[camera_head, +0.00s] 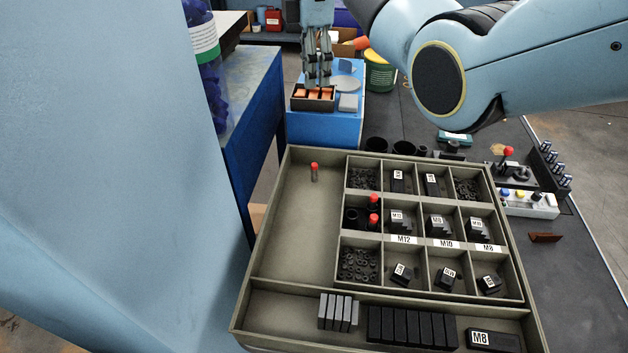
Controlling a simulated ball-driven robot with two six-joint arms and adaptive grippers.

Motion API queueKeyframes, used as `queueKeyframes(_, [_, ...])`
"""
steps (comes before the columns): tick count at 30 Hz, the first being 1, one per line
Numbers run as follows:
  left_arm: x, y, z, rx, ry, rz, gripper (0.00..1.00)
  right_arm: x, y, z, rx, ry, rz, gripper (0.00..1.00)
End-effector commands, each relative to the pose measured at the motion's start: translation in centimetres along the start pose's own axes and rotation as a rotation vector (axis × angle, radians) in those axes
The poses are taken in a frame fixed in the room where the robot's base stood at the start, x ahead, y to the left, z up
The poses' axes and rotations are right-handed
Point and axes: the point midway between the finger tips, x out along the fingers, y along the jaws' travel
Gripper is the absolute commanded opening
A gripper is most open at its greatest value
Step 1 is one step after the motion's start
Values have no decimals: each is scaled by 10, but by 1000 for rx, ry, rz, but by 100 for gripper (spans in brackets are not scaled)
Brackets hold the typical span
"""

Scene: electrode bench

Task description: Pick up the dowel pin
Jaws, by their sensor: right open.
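A small upright pin with a red top (314,172), which looks like the dowel pin, stands in the long left compartment of the grey tray (270,240). Two more red tops (373,210) show in a small compartment to its right; I cannot tell whether they are the same kind. My right gripper (318,82) is open and points down over a small dark box (298,104) with orange pieces, on a blue stand behind the tray. It is apart from the red-topped pin. I cannot see anything held in it. My left gripper is out of view.
The tray's other compartments hold black blocks (395,324), labelled parts and small rings. A white block with coloured knobs (530,205) is on the dark bench at the right. A green bucket (379,75) stands behind. The tray's left compartment is otherwise clear.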

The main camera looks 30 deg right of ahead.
Motion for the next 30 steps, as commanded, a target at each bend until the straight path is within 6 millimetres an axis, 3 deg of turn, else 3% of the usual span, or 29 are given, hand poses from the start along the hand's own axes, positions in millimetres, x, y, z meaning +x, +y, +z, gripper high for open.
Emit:
queueKeyframes(1, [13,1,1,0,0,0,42,13,0,0,0,0,-1,43])
queueKeyframes(8, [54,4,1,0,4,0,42,57,-2,0,0,-1,-5,43])
queueKeyframes(12, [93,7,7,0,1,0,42,100,-3,1,0,-2,-11,43])
queueKeyframes(18, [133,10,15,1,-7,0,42,145,-5,1,0,-3,-19,43])
queueKeyframes(26, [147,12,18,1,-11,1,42,166,-6,1,0,-4,-23,43])
queueKeyframes(30, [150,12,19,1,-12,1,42,189,-7,2,0,-4,-26,43])
